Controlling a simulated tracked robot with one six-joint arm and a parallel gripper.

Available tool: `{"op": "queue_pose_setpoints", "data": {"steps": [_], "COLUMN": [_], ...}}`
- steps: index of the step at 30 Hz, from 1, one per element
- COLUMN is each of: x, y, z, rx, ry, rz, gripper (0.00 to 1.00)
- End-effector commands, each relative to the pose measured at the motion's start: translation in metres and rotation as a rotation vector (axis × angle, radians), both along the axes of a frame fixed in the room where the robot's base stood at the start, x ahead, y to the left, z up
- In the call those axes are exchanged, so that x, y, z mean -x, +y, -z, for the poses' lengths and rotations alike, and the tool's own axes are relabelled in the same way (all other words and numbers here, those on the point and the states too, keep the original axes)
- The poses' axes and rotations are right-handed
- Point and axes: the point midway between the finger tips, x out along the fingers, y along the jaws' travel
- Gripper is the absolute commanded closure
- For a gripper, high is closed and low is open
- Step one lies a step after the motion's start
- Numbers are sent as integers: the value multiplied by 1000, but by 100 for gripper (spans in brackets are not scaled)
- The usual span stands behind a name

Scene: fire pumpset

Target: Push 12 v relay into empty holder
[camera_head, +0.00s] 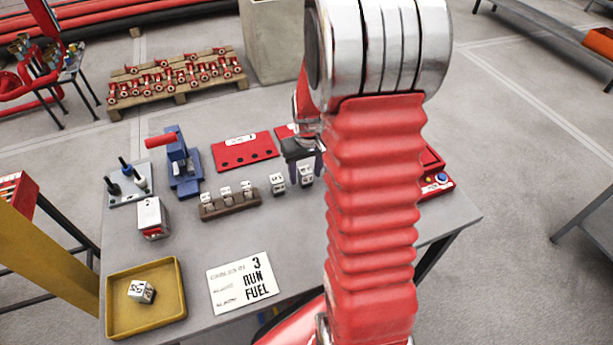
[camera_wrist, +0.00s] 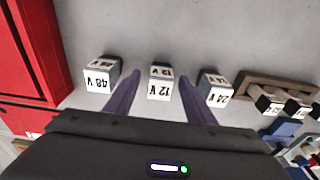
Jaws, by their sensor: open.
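The 12 V relay (camera_wrist: 161,83) is a small white cube with black lettering on the grey bench. In the wrist view it stands between the two purple fingers of my open gripper (camera_wrist: 159,79), with a visible gap on each side. A 48 V relay (camera_wrist: 101,76) stands to its left and a 24 V relay (camera_wrist: 214,88) to its right, each outside a finger. In the head view my gripper (camera_head: 304,162) is partly hidden by my arm, above white relays (camera_head: 278,184). I cannot make out which holder is empty.
A brown rack (camera_head: 231,206) with several small white pieces stands to the left. Behind are a red plate with dark holes (camera_head: 240,152) and a blue press (camera_head: 183,165). A yellow tray (camera_head: 113,326) holds a white cube. A printed card (camera_head: 240,283) lies in front.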

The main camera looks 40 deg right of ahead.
Motion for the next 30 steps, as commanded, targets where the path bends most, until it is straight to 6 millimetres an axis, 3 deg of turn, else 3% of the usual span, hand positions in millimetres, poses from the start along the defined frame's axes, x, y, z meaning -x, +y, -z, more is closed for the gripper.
{"op": "queue_pose_setpoints", "data": {"steps": [8,27,30], "x": [0,0,0], "y": [0,0,0], "z": [0,0,-1], "rx": [0,0,0], "ry": [0,0,0], "rz": [0,0,0], "gripper": [51,96,97]}}
